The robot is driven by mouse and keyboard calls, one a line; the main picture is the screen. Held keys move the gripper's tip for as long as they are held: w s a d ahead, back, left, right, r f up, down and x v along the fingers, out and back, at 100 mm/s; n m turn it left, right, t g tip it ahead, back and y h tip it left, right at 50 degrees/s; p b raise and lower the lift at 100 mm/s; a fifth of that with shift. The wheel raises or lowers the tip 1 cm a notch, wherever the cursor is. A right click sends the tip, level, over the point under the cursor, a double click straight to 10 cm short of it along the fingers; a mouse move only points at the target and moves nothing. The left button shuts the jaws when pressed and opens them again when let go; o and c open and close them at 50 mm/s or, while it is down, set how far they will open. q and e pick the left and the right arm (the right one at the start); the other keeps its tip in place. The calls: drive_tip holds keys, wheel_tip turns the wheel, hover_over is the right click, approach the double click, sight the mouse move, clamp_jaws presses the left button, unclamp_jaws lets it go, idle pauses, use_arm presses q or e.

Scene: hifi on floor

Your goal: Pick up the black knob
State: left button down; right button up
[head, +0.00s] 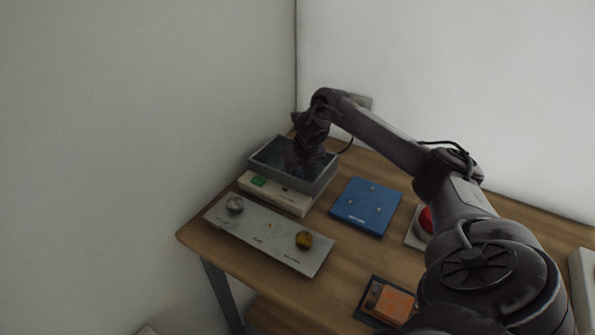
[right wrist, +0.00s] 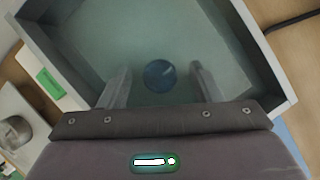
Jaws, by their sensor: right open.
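A dark, round knob (right wrist: 160,75), bluish-black in this light, lies inside a grey open tray (right wrist: 258,45) and shows in the right wrist view. It is taken to be the black knob. My right gripper (right wrist: 160,80) is open and points down into the tray, with one finger on each side of the knob and a gap visible on both sides. In the head view my right gripper (head: 303,155) is over the grey tray (head: 318,183) and hides the knob. My left gripper is not in view.
A white box with a green button (head: 258,181) stands by the tray. A blue panel (head: 366,206), a red button (head: 427,220) and an orange block (head: 389,303) are on the wooden table.

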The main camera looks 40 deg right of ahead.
drive_tip(key=c, duration=1)
drive_tip(key=shift+r, duration=0.1)
drive_tip(key=shift+c, duration=0.2)
